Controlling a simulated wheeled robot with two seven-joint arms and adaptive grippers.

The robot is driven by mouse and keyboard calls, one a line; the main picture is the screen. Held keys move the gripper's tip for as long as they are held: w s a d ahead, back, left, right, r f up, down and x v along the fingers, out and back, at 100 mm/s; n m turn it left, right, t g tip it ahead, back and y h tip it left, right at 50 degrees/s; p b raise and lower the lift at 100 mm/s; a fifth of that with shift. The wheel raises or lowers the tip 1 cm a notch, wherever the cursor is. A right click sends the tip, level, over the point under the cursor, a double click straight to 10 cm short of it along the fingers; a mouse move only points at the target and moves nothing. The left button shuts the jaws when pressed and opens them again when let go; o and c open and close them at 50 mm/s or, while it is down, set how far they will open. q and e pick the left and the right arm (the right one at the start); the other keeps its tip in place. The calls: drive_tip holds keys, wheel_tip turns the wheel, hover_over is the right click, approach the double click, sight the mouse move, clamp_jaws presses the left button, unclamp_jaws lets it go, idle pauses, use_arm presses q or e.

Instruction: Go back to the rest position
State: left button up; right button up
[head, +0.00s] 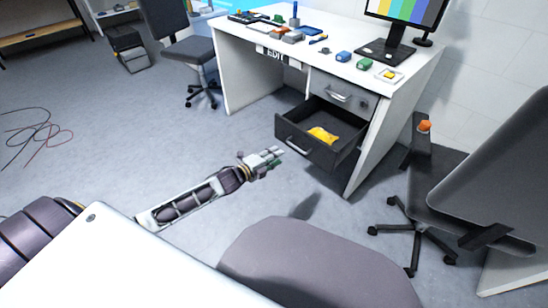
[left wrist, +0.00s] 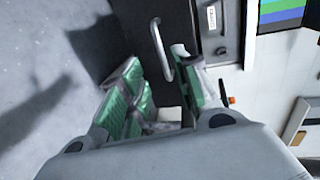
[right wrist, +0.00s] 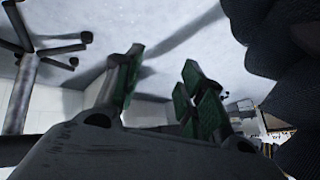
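My left gripper (head: 270,157) is stretched out over the floor, left of the open dark drawer (head: 318,146) in the head view. It is open and empty, with green finger pads showing in the left wrist view (left wrist: 157,62). A drawer handle (left wrist: 161,50) shows beyond its fingertips; I see no contact in the head view. A yellow item (head: 322,134) lies in the open drawer. My right gripper (right wrist: 163,64) shows only in the right wrist view. Its fingers are apart, with floor and wall between them.
The white desk (head: 236,68) carries small tools, boxes and a monitor (head: 404,16). Another chair (head: 185,48) stands at the back left. Floor (head: 130,130) at left is mostly clear, with cables (head: 38,133).

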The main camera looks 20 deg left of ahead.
use_arm(q)
drive_tip(key=shift+s, duration=0.1)
idle(0.3)
